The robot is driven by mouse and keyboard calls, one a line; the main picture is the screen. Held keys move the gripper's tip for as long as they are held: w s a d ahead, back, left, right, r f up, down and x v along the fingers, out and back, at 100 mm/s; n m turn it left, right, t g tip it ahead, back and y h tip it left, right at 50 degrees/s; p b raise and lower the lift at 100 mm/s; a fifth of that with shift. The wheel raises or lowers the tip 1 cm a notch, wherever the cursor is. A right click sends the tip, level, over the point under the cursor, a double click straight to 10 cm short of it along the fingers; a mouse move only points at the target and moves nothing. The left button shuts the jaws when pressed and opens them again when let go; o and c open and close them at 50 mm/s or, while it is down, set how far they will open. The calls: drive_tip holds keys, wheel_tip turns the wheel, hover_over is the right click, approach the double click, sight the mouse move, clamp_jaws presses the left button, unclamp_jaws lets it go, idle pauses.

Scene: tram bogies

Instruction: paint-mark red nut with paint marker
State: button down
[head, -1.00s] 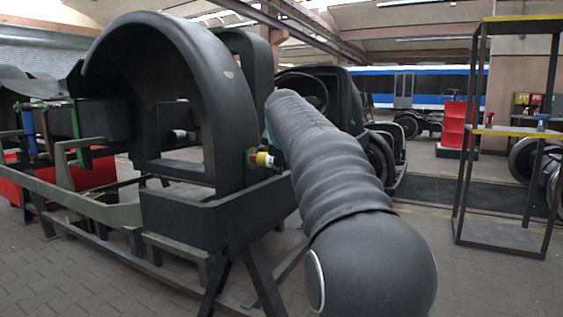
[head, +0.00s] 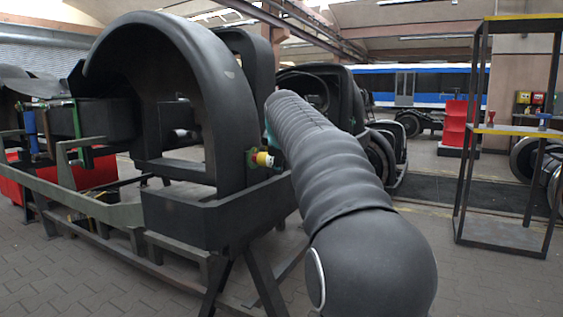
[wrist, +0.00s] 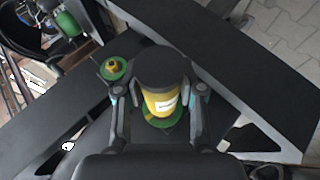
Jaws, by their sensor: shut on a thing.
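The paint marker (wrist: 161,101) is a yellow cylinder with a white label and a black end. My gripper (wrist: 158,92) is shut on it, one finger on each side. Under the marker in the wrist view is a green disc (wrist: 160,121); the marker hides its middle. In the head view the yellow marker (head: 265,159) stands out sideways from a dark frame, close to a green disc (head: 250,158). A small patch of red shows between them, seemingly the red nut, mostly hidden. I cannot tell whether marker and nut touch. My arm hides the gripper in the head view.
A brass-coloured nut on a green disc (wrist: 113,68) sits left of the marker. The dark bogie frame (head: 207,218) stands on trestles. The floor between is clear.

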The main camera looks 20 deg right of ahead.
idle(0.4)
drive_tip(key=s+d, duration=0.2)
drive_tip(key=s+d+b, duration=0.1)
drive_tip(key=s, duration=0.1)
drive_tip(key=shift+s+d, duration=0.35)
idle(0.4)
